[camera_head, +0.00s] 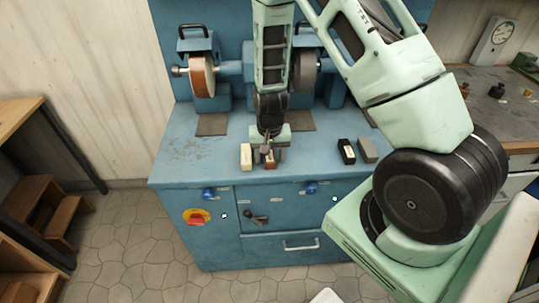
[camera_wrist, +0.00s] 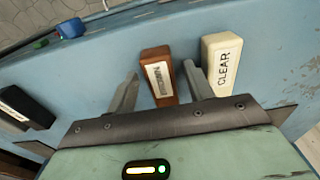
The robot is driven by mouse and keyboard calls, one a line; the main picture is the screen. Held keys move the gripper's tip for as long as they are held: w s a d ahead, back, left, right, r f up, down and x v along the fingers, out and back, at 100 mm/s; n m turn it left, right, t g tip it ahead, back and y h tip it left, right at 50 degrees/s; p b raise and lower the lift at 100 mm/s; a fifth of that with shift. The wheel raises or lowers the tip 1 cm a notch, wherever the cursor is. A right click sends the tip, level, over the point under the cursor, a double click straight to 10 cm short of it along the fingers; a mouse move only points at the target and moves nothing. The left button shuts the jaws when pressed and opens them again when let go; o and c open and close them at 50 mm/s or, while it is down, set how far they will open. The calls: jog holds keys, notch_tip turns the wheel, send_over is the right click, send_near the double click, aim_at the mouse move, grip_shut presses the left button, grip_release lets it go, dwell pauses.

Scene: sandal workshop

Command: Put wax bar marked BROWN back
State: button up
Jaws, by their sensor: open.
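The brown wax bar (camera_wrist: 157,68) stands on the blue bench top near its front edge; its white label is too blurred to read surely. In the wrist view my gripper (camera_wrist: 161,72) is open, pointing down, with one finger on each side of the brown bar. The right finger is in the narrow gap between it and the cream bar marked CLEAR (camera_wrist: 222,62), which also shows in the head view (camera_head: 246,155). I cannot tell whether either finger touches a bar.
A black bar (camera_head: 346,151) and a grey bar (camera_head: 367,150) stand further right on the blue bench (camera_head: 190,160). Grinding wheels (camera_head: 202,76) are at the back, with dark pads (camera_head: 212,124) before them. The bench's left part is clear.

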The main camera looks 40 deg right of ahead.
aim_at(269, 159)
notch_tip(269, 159, up, 12)
jog(key=b, duration=0.1)
jog(key=s+a+r+n+y, duration=0.1)
jog(key=s+a+r+n, duration=0.25)
jog(key=a, duration=0.45)
jog(key=s+a+r+n+y, duration=0.1)
jog(key=s+a+r+n, duration=0.25)
jog(key=a, duration=0.45)
jog(key=s+a+r+n, duration=0.2)
jog(key=s+a+n, duration=0.1)
jog(key=s, duration=0.4)
jog(key=s+a+r+n+h, duration=0.1)
jog(key=s+a+n, duration=0.3)
jog(key=s, duration=0.4)
jog(key=shift+s+a+r+n+g, duration=0.2)
jog(key=shift+s+r+n+g, duration=0.1)
jog(key=shift+r, duration=0.25)
jog(key=shift+d, duration=0.1)
